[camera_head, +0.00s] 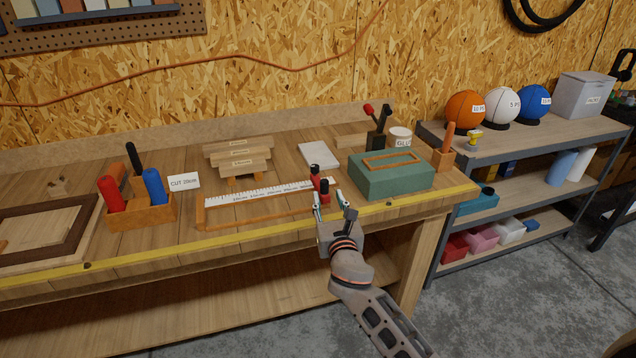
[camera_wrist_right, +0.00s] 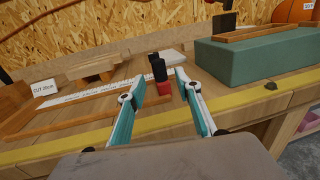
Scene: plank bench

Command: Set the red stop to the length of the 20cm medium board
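The red stop (camera_head: 324,186), red with a black upper part, sits near the right end of the white ruler scale (camera_head: 258,194) in its wooden jig (camera_head: 200,217). My right gripper (camera_head: 328,196) is open at the bench's front side, its fingers pointing at the stop. In the wrist view the stop (camera_wrist_right: 164,88) shows between the two spread fingers (camera_wrist_right: 158,80); I see no clear contact. Several boards (camera_head: 240,159) lie stacked behind the ruler; their labels are too small to read. A "CUT 20cm" card (camera_head: 184,182) stands to the left. My left gripper is out of view.
A green box (camera_head: 392,180) with a wooden frame on top stands just right of the stop. A wooden caddy (camera_head: 150,212) with red and blue handles is left. A white pad (camera_head: 319,155) lies behind the ruler.

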